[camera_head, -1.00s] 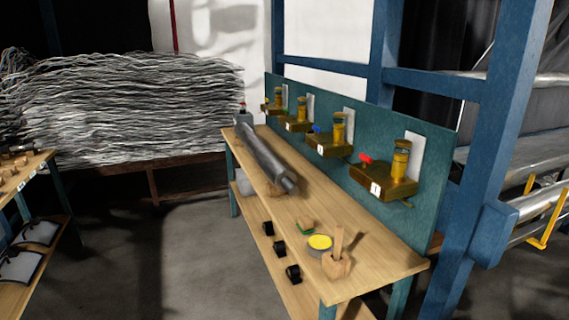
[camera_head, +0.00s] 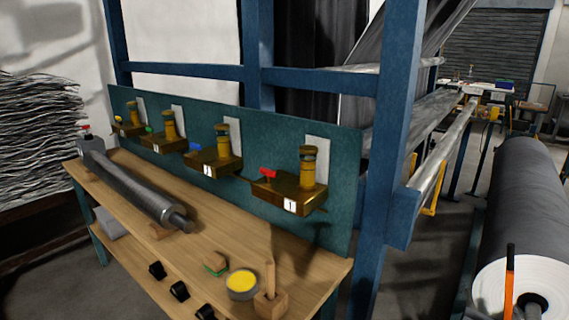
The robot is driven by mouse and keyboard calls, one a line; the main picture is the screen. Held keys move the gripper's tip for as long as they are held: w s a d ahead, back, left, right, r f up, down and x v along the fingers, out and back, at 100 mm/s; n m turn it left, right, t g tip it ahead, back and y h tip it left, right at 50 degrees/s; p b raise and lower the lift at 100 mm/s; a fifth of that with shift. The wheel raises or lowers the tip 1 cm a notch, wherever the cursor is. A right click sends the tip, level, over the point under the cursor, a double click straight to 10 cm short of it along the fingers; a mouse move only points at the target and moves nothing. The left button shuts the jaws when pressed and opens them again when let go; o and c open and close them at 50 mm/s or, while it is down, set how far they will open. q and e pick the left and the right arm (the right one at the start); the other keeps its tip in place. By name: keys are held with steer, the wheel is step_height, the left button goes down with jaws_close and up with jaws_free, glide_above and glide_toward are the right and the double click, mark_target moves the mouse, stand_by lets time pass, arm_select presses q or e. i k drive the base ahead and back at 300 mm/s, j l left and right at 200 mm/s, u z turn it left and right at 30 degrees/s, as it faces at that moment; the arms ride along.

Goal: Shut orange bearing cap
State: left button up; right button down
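An upright orange bar with a dark top (camera_head: 509,278) stands in front of the white end face of a big grey roll (camera_head: 530,190) at the lower right. It may be the orange bearing cap standing open, but its lower end and hinge are too small to make out. A dark core (camera_head: 532,304) shows in the roll's end, partly cut off by the bottom edge. Neither of my grippers is in view.
A wooden workbench (camera_head: 235,250) with a metal roller (camera_head: 140,190), a yellow tin (camera_head: 241,285) and a wooden block (camera_head: 271,303) fills the left. Numbered brass units line its teal back panel (camera_head: 260,145). A blue post (camera_head: 395,110) stands between bench and roll. Grey floor shows between them.

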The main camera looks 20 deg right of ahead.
mark_target(510, 266)
steer(key=i+j+z, duration=0.2)
steer(key=z, duration=0.3)
steer(key=i+j+z, duration=0.15)
steer(key=z, duration=0.35)
steer(key=j+z, duration=0.35)
steer(key=z, duration=0.15)
steer(key=i+j+z, duration=0.1)
steer(key=j+z, duration=0.25)
steer(key=z, duration=0.15)
steer(key=j+z, duration=0.3)
steer(key=z, duration=0.2)
steer(key=j+z, duration=0.15)
steer(key=z, duration=0.15)
steer(key=j+z, duration=0.15)
steer(key=z, duration=0.15)
